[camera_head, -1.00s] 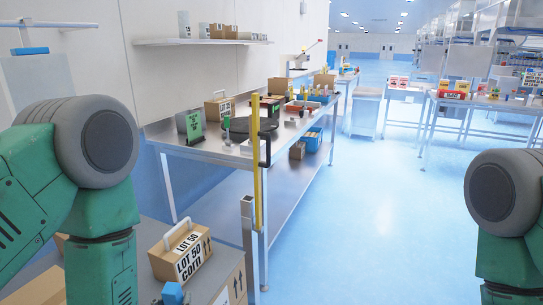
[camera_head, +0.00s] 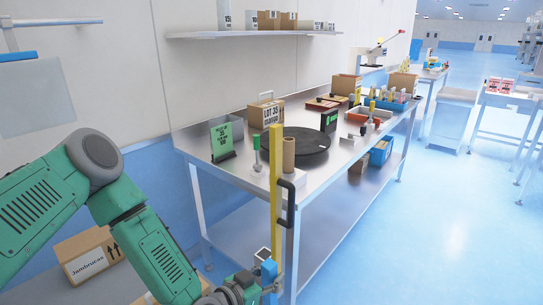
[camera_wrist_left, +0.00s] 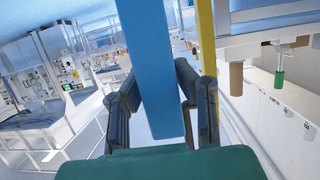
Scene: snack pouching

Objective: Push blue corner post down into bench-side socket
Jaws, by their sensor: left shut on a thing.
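In the head view, my left gripper (camera_head: 248,288) is low in the middle, beside the bench's front corner. It is shut on the blue corner post (camera_head: 269,271), of which only a short part shows there. The left wrist view shows the blue post (camera_wrist_left: 152,65) as a long flat-sided bar between both fingers (camera_wrist_left: 155,115). A grey square tube end (camera_head: 262,254), which looks like the bench-side socket, is right by the blue post. I cannot tell whether the post is in it or beside it. My right gripper is out of view.
A yellow upright (camera_head: 276,190) and a black handle (camera_head: 288,200) stand at the steel bench (camera_head: 240,180) corner, close to my gripper. A green sign (camera_head: 223,138), a black turntable (camera_head: 300,145) and a carton (camera_head: 265,113) are on the bench.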

